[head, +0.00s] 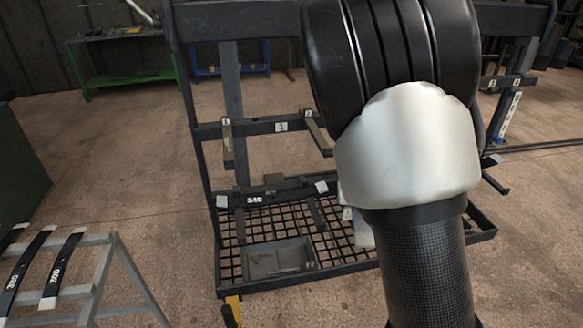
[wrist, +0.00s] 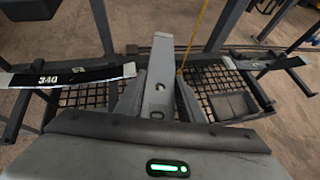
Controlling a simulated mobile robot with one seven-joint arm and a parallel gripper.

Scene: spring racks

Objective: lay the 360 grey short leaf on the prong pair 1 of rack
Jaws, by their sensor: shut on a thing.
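In the wrist view, my gripper (wrist: 159,92) is shut on a grey leaf (wrist: 158,70), which points away from me between the fingers. Only part of a mark shows on it, so I cannot read its number. In the head view my arm hides the gripper. The rack (head: 196,100) stands ahead. Two prongs (head: 228,148) (head: 318,132) stick out from its crossbar beside a plate marked 1 (head: 281,127); they look bare.
A grey stand (head: 100,262) at the lower left holds several dark leaves (head: 62,262). A grey tray (head: 279,258) sits on the rack's mesh base (head: 232,262). A green table (head: 128,75) stands far left. Open floor lies left of the rack.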

